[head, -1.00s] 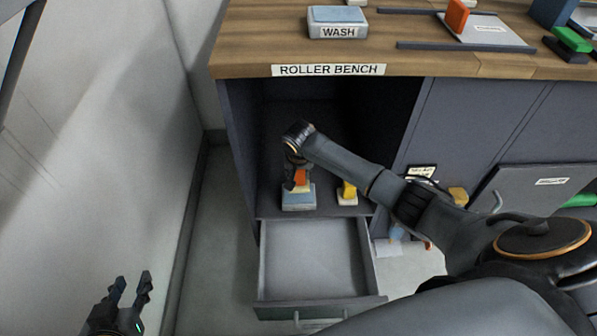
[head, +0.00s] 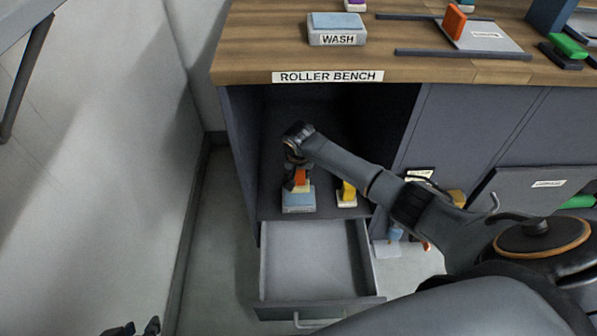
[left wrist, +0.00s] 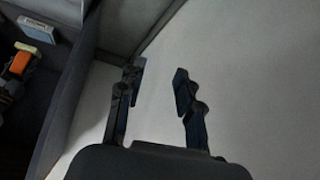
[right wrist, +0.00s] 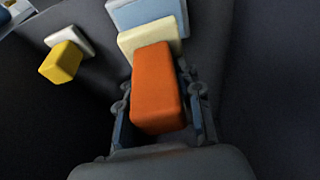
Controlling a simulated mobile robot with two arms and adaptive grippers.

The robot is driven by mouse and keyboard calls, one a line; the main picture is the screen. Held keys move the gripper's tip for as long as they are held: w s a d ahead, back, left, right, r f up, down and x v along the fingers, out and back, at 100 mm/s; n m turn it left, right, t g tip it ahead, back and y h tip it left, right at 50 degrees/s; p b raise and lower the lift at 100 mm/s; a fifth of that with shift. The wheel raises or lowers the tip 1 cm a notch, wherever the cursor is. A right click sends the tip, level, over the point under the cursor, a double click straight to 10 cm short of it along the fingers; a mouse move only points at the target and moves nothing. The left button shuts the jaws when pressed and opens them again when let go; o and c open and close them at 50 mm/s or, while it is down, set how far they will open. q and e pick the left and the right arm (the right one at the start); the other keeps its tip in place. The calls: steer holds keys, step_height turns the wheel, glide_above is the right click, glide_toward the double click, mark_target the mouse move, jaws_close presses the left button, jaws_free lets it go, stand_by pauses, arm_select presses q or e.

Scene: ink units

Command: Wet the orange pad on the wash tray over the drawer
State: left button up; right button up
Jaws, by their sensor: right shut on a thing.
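The orange pad (right wrist: 157,90) has an orange grip on a cream base (right wrist: 150,36). My right gripper (head: 300,172) is shut on the orange grip inside the open compartment. The wash tray over the drawer (head: 298,203) is a grey box with a pale blue top. The pad is at this tray; its blue top (right wrist: 148,12) shows beyond the cream base in the right wrist view. I cannot tell whether the base touches it. My left gripper (left wrist: 158,82) is open and empty over bare floor; only its tips show at the head view's bottom edge.
A yellow pad (head: 347,192) stands right of the tray. The drawer below (head: 313,258) is pulled out and empty. Another wash tray (head: 337,30) sits on the bench top (head: 245,45). The compartment's left wall (head: 240,140) is close to my right gripper.

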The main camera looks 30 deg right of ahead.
steer(key=shift+r+p, duration=0.3)
steer(key=shift+p, duration=0.05)
steer(key=shift+r, duration=0.25)
arm_select(q)
steer(key=s+a+f+g, duration=0.2)
steer(key=s+g, duration=0.1)
steer(key=s, duration=0.3)
steer(key=shift+s+g+y, duration=0.3)
steer(key=shift+y, duration=0.1)
